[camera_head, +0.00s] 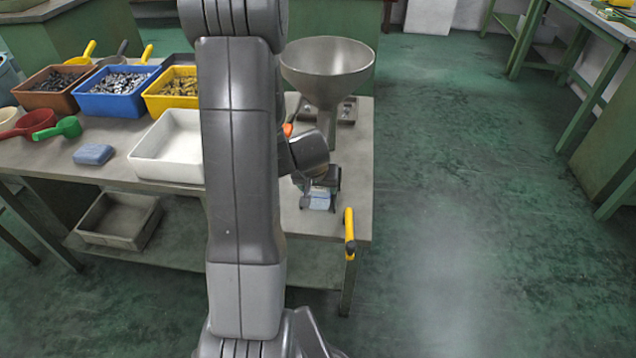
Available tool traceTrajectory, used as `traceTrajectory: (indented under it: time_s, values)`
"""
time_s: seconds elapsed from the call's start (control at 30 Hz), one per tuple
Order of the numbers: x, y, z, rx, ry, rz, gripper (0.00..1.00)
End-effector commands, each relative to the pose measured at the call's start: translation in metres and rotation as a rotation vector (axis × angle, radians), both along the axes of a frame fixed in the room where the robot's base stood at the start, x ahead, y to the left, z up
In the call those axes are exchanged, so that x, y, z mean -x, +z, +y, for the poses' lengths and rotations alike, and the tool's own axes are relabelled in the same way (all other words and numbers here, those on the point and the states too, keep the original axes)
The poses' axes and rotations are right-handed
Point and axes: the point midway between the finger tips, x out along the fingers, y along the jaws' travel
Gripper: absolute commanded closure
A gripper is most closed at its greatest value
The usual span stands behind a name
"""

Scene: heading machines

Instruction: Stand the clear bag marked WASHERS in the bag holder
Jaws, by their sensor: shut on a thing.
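My gripper (318,188) is low over the right end of the bench, in front of the funnel, partly hidden by my arm. It is shut on a small clear, pale-blue bag (319,202), seen just below the dark fingers. I cannot read any marking on the bag. I cannot tell whether its bottom touches the bench. Dark parts surround the bag, and I cannot separate the bag holder from the gripper there.
A metal funnel (328,68) stands just behind the gripper. A white tray (168,147) is left of my arm. A blue bin (116,105), other parts bins and scoops fill the bench's left. A yellow handle (349,228) is at the right front corner. The right floor is clear.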

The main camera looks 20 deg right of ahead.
Motion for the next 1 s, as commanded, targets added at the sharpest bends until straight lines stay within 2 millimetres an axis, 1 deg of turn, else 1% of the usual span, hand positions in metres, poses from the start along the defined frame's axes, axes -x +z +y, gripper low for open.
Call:
traceTrajectory:
  time_s: [0.03,0.07,0.1,0.17,0.5,0.63,0.67,0.7,0.77,1.0]
  values:
    - [-0.006,0.004,-0.004,-0.001,-0.001,0.001,0.54]
    - [-0.008,0.004,-0.006,-0.001,-0.001,0.001,0.54]
    - [-0.007,-0.010,-0.005,-0.001,0.000,0.003,0.54]
    - [-0.007,-0.015,-0.005,-0.001,0.000,0.002,0.54]
    - [-0.007,-0.015,-0.005,0.000,0.000,0.000,0.54]
    - [-0.007,-0.020,-0.005,0.000,0.000,0.000,0.54]
    - [-0.007,-0.019,-0.005,0.000,0.000,0.000,0.31]
    - [-0.007,-0.018,-0.005,0.000,0.000,0.000,0.23]
    - [-0.007,-0.018,-0.005,0.000,0.000,0.000,0.11]
    - [-0.007,-0.018,-0.005,0.000,0.000,0.000,0.11]
